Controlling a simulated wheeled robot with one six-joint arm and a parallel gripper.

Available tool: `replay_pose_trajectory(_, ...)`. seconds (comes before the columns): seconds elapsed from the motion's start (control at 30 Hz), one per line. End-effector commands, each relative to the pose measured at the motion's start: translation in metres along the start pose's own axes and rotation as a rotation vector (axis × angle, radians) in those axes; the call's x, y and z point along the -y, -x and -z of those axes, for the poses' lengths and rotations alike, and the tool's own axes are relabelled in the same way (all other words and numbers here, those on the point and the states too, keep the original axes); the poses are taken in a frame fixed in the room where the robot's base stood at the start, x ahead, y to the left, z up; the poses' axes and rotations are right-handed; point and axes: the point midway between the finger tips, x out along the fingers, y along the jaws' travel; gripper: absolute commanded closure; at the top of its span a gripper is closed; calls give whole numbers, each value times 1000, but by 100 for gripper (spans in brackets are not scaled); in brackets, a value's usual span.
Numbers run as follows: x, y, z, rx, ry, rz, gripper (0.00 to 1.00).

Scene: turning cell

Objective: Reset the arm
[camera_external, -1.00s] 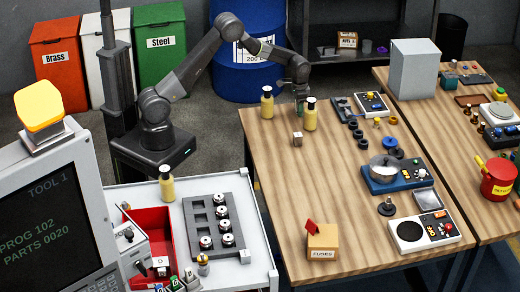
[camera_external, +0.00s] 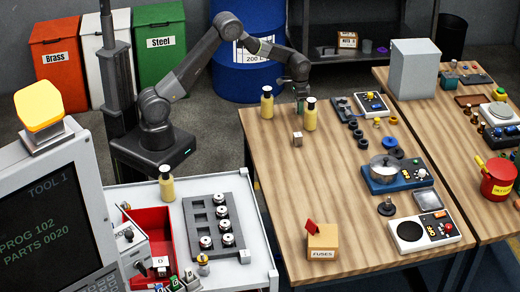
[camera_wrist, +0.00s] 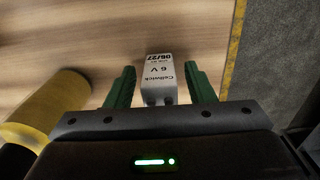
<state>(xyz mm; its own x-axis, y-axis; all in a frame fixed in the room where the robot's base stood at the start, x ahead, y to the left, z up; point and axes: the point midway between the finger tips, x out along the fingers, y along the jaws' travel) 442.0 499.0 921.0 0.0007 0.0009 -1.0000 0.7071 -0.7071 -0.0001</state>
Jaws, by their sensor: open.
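A small pale battery block (camera_wrist: 160,78), printed "Cellwick 6 V 06/27", shows between the fingers in that view. In the external view the block (camera_external: 297,138) rests on the table, nearer the camera than the gripper and apart from it. My arm reaches across from its base at the left.
Dark rings and a blue device with a pan (camera_external: 384,174) lie farther right. A fuses box (camera_external: 322,241) stands near the front. The table's middle is clear.

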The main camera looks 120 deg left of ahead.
Motion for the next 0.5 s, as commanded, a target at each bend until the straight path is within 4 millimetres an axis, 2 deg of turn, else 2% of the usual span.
replay_pose_trajectory(0.03,0,-5,0,1,0,0,51)
replay_pose_trajectory(0.1,0,14,1,-6,0,1,51)
replay_pose_trajectory(0.5,0,94,1,-4,0,1,51)
